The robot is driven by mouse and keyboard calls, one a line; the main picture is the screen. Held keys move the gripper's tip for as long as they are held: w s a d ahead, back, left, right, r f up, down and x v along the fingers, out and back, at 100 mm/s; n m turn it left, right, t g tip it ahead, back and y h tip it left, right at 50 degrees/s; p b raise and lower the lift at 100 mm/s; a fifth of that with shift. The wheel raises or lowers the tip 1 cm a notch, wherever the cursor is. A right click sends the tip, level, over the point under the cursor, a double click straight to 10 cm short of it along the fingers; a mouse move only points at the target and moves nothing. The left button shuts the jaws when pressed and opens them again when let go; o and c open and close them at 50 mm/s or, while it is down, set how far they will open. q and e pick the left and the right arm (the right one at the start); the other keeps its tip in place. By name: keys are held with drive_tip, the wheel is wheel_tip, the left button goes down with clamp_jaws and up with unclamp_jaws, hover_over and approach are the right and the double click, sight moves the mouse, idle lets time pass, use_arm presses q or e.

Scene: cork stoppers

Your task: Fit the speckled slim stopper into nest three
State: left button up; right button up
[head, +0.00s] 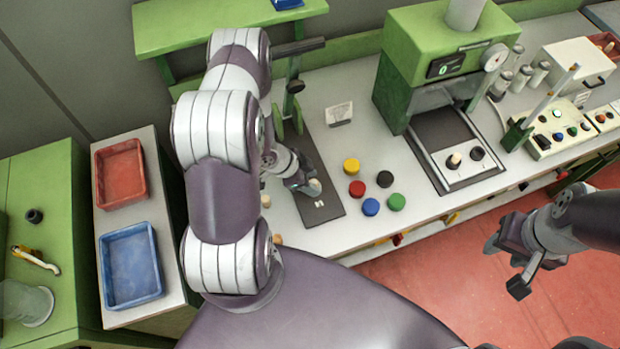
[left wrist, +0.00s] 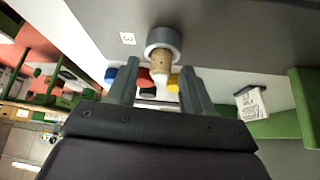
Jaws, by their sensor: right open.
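The speckled slim stopper (left wrist: 160,65), brown with a pale end, stands in a grey ring-shaped nest (left wrist: 163,40) in the left wrist view. A label with a 3 (left wrist: 127,38) is beside that nest. My left gripper (left wrist: 159,72) is open, its fingers apart on either side of the stopper with gaps between. In the head view my left gripper (head: 306,187) is low over the dark strip (head: 320,208), and largely hides the nest. How deep the stopper sits is hard to tell. My right gripper (head: 503,270) is open and empty, above the red floor.
Yellow, red, black, blue and green (head: 396,202) round pieces lie right of the dark strip. Small corks (head: 265,200) lie at its left. A green machine (head: 430,70) stands behind. Red (head: 141,172) and blue (head: 157,262) trays are at left.

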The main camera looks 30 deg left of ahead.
use_arm(q)
drive_tip(key=shift+s+a+r, duration=0.1)
drive_tip(key=shift+a+r, duration=0.1)
drive_tip(key=shift+r, duration=0.15)
drive_tip(key=v, duration=1.1)
drive_tip(key=shift+s+a+r, duration=0.15)
drive_tip(key=shift+r, duration=0.2)
